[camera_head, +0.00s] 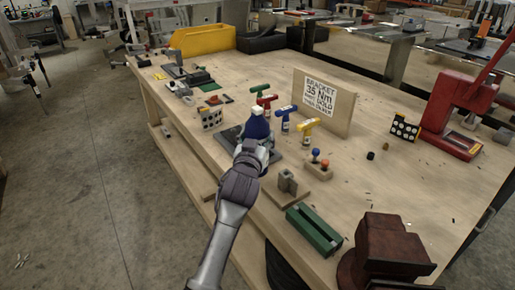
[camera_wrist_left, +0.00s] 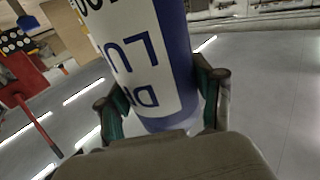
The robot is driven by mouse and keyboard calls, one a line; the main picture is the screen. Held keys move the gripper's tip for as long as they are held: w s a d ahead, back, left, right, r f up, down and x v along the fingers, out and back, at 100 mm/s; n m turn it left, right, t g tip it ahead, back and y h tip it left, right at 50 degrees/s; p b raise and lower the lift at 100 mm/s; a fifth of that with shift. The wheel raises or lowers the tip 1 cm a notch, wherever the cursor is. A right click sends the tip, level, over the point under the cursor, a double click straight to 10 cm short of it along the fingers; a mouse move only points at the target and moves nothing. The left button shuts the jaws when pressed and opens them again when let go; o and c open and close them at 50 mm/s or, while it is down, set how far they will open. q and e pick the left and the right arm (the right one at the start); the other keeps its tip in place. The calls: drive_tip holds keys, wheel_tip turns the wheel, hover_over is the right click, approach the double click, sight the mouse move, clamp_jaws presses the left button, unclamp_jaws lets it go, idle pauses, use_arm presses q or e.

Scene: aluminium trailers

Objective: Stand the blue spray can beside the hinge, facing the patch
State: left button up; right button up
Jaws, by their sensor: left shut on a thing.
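The blue spray can (camera_head: 257,127), with a white cap, stands out above my left gripper (camera_head: 254,147) in the head view. In the left wrist view the can (camera_wrist_left: 158,58) is blue with a white label and dark blue letters. My left gripper (camera_wrist_left: 162,104) is shut on it, one finger on each side. The gripper is over a dark grey plate (camera_head: 231,138) on the workbench; whether the can touches it is hidden. I cannot tell for sure which thing is the hinge or the patch. My right gripper is not in view.
Green, red, blue and yellow T-handled tools (camera_head: 285,117) stand right of the can, before a bracket sign (camera_head: 322,100). A grey metal block (camera_head: 288,181) and green block (camera_head: 314,229) are nearer. A red press (camera_head: 458,115) stands right. The workbench (camera_head: 400,190) has bare room right of centre.

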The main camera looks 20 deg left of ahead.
use_arm(q)
drive_tip(key=shift+w+f, duration=0.1)
drive_tip(key=shift+w, duration=0.2)
drive_tip(key=shift+f, duration=1.95)
drive_tip(key=shift+f, duration=0.15)
drive_tip(key=o, duration=1.5)
